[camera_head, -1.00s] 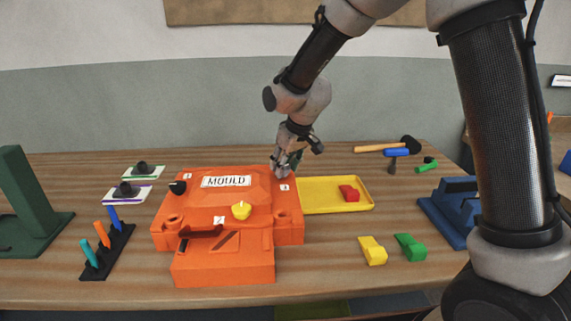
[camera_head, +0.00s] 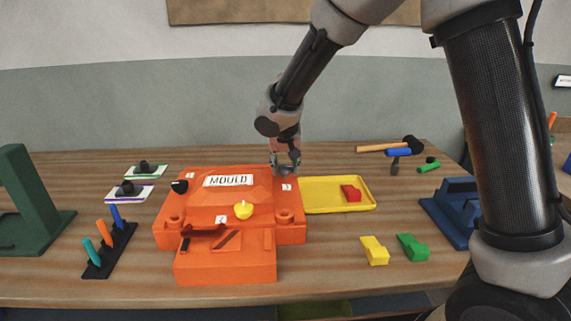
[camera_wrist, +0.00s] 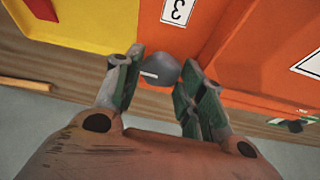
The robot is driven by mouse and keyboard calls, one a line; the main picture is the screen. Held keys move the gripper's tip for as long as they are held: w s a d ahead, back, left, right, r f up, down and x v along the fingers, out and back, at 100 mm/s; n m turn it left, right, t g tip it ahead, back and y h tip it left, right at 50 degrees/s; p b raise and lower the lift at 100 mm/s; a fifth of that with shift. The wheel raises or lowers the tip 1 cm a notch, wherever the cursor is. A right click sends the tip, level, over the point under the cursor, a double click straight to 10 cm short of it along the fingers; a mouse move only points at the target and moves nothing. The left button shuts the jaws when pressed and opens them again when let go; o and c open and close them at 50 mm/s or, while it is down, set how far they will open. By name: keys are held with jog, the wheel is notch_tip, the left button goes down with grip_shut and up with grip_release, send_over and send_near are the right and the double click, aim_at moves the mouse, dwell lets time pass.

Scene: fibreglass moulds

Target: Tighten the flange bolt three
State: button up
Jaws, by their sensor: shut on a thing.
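The orange mould (camera_head: 218,247) with its MOULD label stands mid-table. Flange bolt three (camera_wrist: 158,71) has a dark grey rounded head with a pale mark, beside the label 3 (camera_wrist: 178,10) in the wrist view. My gripper (camera_wrist: 157,75) is shut on this bolt head, one finger on each side. In the head view my gripper (camera_head: 286,168) is at the mould's back right corner and hides the bolt. A black knob (camera_head: 179,186) is at the mould's back left and a yellow knob (camera_head: 243,210) at its front.
A yellow tray (camera_head: 330,204) with a red block (camera_head: 351,193) lies right of the mould. Yellow (camera_head: 374,251) and green (camera_head: 412,247) blocks lie at front right. A hammer (camera_head: 390,146) lies at the back. A black rack (camera_head: 108,250) with coloured sticks stands left.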

dwell(0.4)
jog(key=o, duration=1)
jog(key=shift+r, duration=0.1)
jog(key=v, duration=0.7)
jog(key=shift+s+r, duration=0.2)
jog(key=shift+r, duration=0.15)
